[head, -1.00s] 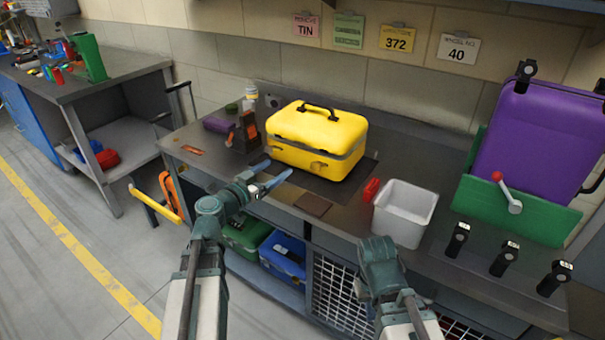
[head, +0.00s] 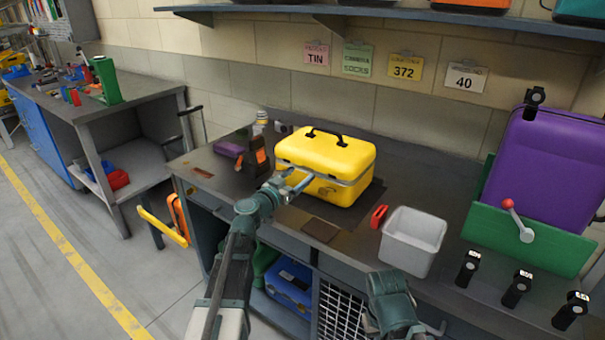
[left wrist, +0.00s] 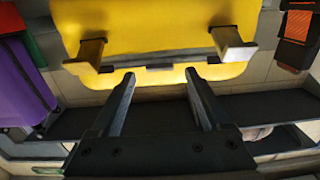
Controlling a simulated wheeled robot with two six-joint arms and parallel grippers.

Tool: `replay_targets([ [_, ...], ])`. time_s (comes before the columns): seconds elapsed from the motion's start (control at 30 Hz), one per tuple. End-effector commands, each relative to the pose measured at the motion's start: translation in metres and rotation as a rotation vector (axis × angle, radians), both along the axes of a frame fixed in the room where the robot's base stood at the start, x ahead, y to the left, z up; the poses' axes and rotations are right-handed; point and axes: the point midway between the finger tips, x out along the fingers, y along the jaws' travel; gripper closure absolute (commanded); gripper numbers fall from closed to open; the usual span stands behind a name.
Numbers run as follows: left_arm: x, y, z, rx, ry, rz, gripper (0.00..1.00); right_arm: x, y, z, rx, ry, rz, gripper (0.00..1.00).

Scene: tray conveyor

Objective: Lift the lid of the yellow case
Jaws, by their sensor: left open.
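The yellow case (head: 330,160) stands upright on the workbench with its lid shut and a black handle (head: 325,134) on top. In the left wrist view the case front (left wrist: 160,25) fills the top, with a dark seam between two protruding latches (left wrist: 232,45). My left gripper (head: 300,181) is open and empty at the case's front left. In the left wrist view its fingertips (left wrist: 160,74) point at the front near the seam, between the latches; whether they touch is unclear. My right gripper (head: 432,330) is low at the bottom edge, partly cut off.
A grey bin (head: 412,240) and a red object (head: 379,216) stand right of the case. A purple case (head: 548,175) leans in a green holder farther right. A dark orange-marked object (head: 256,158) stands close on the left. A shelf (head: 400,14) runs above.

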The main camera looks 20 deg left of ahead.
Motion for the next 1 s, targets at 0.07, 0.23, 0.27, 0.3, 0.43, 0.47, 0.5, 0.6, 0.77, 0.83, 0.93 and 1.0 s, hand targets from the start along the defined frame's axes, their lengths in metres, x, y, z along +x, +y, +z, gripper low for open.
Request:
replay_targets([
  [0.07, 0.012, -0.003, 0.0, 0.0, 0.0, -0.001, 0.2, 0.0, 0.0, 0.0, 0.0, 0.0, 0.0, 1.0],
  [0.23, 0.021, -0.007, 0.0, 0.0, 0.0, -0.001, 0.2, 0.0, 0.0, 0.0, 0.0, 0.0, 0.0, 1.0],
  [0.27, 0.022, -0.007, 0.0, 0.0, 0.0, -0.001, 0.2, 0.0, 0.0, 0.0, 0.0, 0.0, 0.0, 1.0],
  [0.3, 0.023, -0.008, 0.0, 0.0, 0.0, -0.001, 0.2, 0.0, 0.0, 0.0, 0.0, 0.0, 0.0, 1.0],
  [0.43, 0.023, -0.008, 0.0, 0.0, 0.0, 0.0, 0.2, 0.0, 0.0, 0.0, 0.0, 0.0, 0.0, 1.0],
  [0.47, 0.023, -0.008, 0.0, 0.0, 0.0, 0.0, 0.2, 0.0, 0.0, 0.0, 0.0, 0.0, 0.0, 1.0],
  [0.5, 0.023, -0.008, 0.0, 0.0, 0.0, 0.0, 0.2, 0.0, 0.0, 0.0, 0.0, 0.0, 0.0, 1.0],
  [0.6, 0.023, -0.008, 0.0, 0.0, 0.0, 0.0, 0.24, 0.0, 0.0, 0.0, 0.0, 0.0, 0.0, 1.0],
  [0.77, 0.023, -0.008, 0.0, 0.0, 0.0, 0.0, 0.52, 0.0, 0.0, 0.0, 0.0, 0.0, 0.0, 1.0],
  [0.83, 0.023, -0.008, 0.0, 0.0, 0.0, 0.0, 0.65, 0.0, 0.0, 0.0, 0.0, 0.0, 0.0, 1.0],
  [0.93, 0.023, -0.008, 0.0, 0.0, 0.0, 0.0, 0.83, 0.0, 0.0, 0.0, 0.0, 0.0, 0.0, 1.0],
  [1.0, 0.023, -0.008, 0.0, 0.0, 0.0, 0.0, 0.96, 0.0, 0.0, 0.0, 0.0, 0.0, 0.0, 1.0],
])
